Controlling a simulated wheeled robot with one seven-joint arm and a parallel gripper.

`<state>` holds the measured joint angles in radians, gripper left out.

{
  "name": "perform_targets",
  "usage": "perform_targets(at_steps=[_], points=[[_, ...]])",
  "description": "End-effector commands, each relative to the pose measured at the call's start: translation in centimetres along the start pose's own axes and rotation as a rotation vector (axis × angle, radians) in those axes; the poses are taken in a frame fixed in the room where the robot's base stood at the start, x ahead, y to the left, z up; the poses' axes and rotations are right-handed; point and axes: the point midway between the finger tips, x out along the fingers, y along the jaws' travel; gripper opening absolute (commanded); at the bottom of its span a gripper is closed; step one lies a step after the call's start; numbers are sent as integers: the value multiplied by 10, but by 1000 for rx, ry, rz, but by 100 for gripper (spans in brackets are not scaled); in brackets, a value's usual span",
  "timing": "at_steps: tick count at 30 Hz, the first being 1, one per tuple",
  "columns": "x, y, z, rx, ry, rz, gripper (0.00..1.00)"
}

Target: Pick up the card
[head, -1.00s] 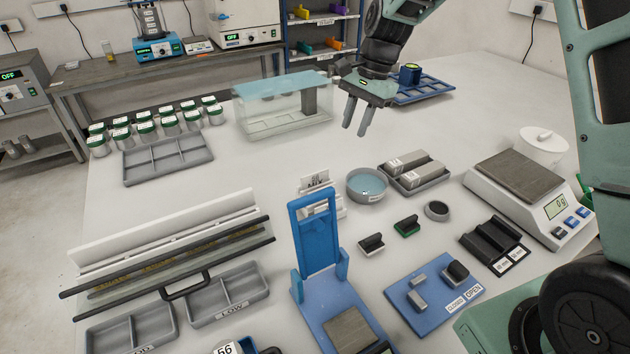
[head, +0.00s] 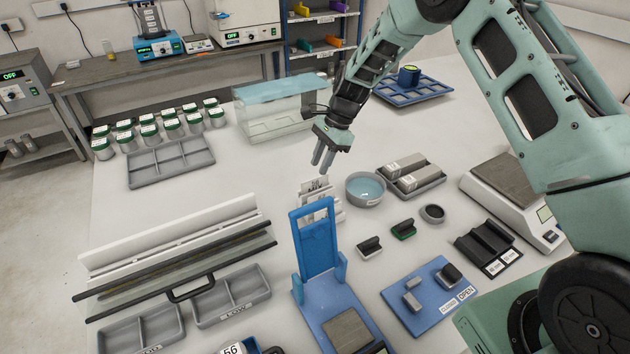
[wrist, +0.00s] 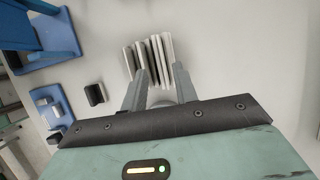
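White upright cards (head: 313,188) stand in a small white rack in the middle of the table, just behind the blue stand. Their lettering cannot be read now, and I cannot tell which one is the task's card. My gripper (head: 321,166) is open and empty, pointing down just above and behind the cards. In the wrist view the cards (wrist: 148,56) show edge-on as several thin parallel slabs. The spread fingertips of my gripper (wrist: 160,69) lie near their lower ends in that picture, with no card visibly clamped.
A blue upright stand (head: 317,245) rises in front of the cards. A grey round dish (head: 366,202) with liquid sits close to their right. A clear lidded tank (head: 283,123) stands behind on the left. The table left of the cards is clear.

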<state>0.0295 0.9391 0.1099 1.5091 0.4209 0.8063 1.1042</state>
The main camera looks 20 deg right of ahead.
Motion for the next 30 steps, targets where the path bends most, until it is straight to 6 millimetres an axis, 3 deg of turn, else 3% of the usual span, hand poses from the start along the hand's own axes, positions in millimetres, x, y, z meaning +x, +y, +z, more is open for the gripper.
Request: perform_targets(at_steps=[8,18,26,30], points=[[17,0,-1,-1,-1,3,29],[57,-3,-6,-1,0,1,29],[61,-4,-6,-2,0,0,29],[61,-4,-6,-2,0,0,0]])
